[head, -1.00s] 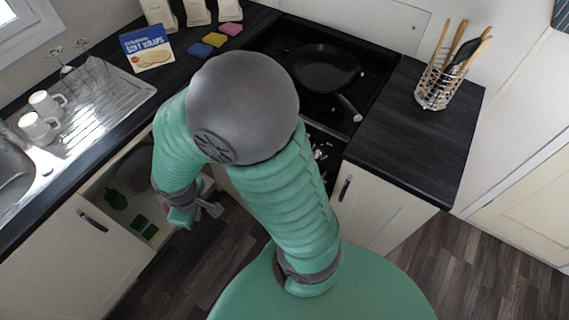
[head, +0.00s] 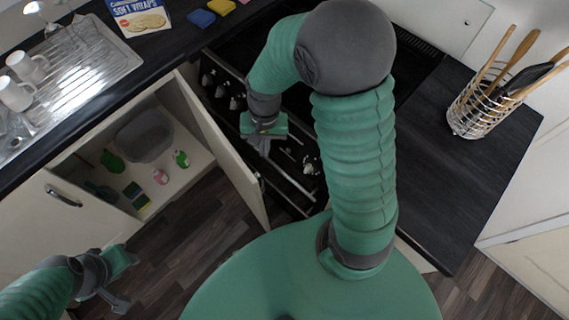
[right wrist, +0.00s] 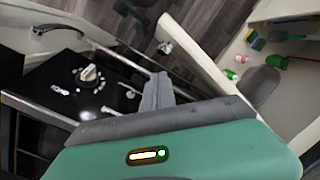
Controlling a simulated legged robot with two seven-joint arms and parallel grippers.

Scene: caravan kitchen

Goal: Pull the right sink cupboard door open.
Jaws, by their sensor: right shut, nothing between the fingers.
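The right sink cupboard door (head: 222,148) is cream and stands swung wide open, out over the floor beside the oven. The inside of the cupboard shows behind it. In the right wrist view the open door (right wrist: 195,55) runs diagonally past my fingers. My right gripper (head: 265,148) is shut and empty, in front of the oven, just right of the door. In the right wrist view its fingers (right wrist: 157,92) are together. My left gripper (head: 122,280) is at the lower left, over the floor near the left cupboard door; its fingers look spread apart.
In the open cupboard are a grey basin (head: 146,133), a green bottle (head: 181,158), a pink bottle (head: 160,176) and sponges (head: 136,195). The left cupboard door (head: 60,225) is shut. The oven front (head: 285,165) is close to my right arm. Dark floor (head: 185,225) is free below.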

